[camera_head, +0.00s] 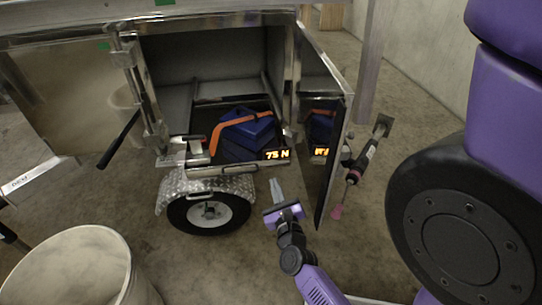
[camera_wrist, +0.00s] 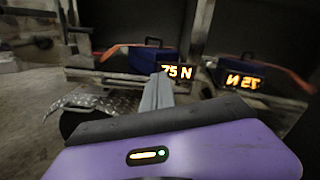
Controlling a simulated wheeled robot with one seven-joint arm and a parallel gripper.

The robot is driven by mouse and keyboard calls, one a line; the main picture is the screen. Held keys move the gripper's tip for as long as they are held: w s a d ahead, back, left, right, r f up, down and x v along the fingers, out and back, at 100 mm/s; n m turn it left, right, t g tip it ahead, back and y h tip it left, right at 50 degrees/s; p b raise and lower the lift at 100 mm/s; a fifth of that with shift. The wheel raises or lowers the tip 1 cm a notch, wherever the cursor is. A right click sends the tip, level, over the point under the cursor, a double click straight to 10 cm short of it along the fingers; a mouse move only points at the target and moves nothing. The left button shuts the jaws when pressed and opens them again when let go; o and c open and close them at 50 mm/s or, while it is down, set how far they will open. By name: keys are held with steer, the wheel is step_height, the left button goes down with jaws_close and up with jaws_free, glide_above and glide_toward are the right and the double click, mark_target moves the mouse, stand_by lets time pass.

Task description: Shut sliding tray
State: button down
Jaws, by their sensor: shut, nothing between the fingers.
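The sliding tray (camera_head: 222,170) is in the open compartment of the metal trailer. It carries dark blue items (camera_head: 243,132) with an orange strap over them. A lit display (camera_head: 277,154) reading "75 N" is at the tray's front right corner. The display also shows in the wrist view (camera_wrist: 177,72), just beyond my fingertips. My gripper (camera_head: 274,183) is shut and empty, in front of and below the display. I cannot tell whether the fingertips touch the tray. How far the tray is pulled out is hard to judge.
The compartment door (camera_head: 333,150) stands open just right of my gripper and mirrors the display. A trailer wheel (camera_head: 209,212) under a diamond-plate fender is below the tray. A white bucket (camera_head: 75,270) stands at the lower left. Bare floor lies between.

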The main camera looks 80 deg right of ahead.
steer(key=d+f+m, duration=0.1)
steer(key=m, duration=0.3)
glide_toward(270, 151)
steer(key=shift+g, duration=0.4)
steer(key=x, duration=0.7)
steer(key=shift+w+a+r, duration=0.15)
steer(key=shift+w+r, duration=0.05)
steer(key=shift+w, duration=0.05)
